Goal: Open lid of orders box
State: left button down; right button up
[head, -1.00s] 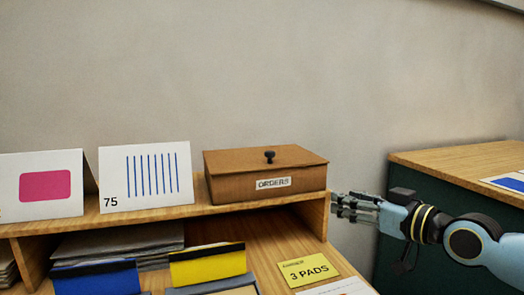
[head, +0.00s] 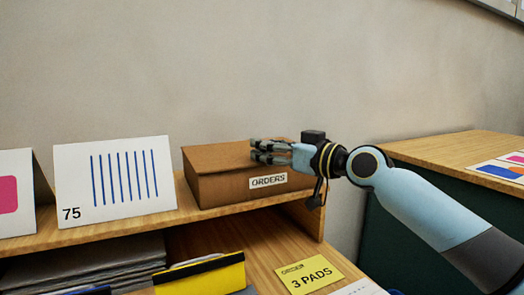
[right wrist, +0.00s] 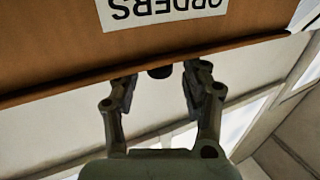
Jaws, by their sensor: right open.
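The brown orders box (head: 222,188) stands on the wooden shelf, with a white "ORDERS" label (head: 268,181) on its front. Its lid (head: 212,156) is shut. My right gripper (head: 256,151) reaches in from the right over the lid and hides the knob in the head view. In the right wrist view the box front (right wrist: 50,45) appears upside down. The dark knob (right wrist: 159,72) shows partly past the lid edge, between the two spread fingers of my right gripper (right wrist: 160,79). I cannot tell whether they touch it. My left gripper is not in view.
A white card marked 75 (head: 115,183) stands left of the box on the shelf (head: 120,230). A yellow "3 PADS" card (head: 308,273) lies below, near a yellow-fronted holder (head: 200,277). Another table (head: 450,148) is at the right, and the wall is behind.

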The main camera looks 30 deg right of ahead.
jog(key=shift+x, duration=1.05)
jog(key=shift+c, duration=1.4)
jog(key=c, duration=0.7)
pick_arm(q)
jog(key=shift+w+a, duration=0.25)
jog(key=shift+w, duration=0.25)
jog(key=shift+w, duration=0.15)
pick_arm(e)
jog(key=shift+w+f, duration=0.15)
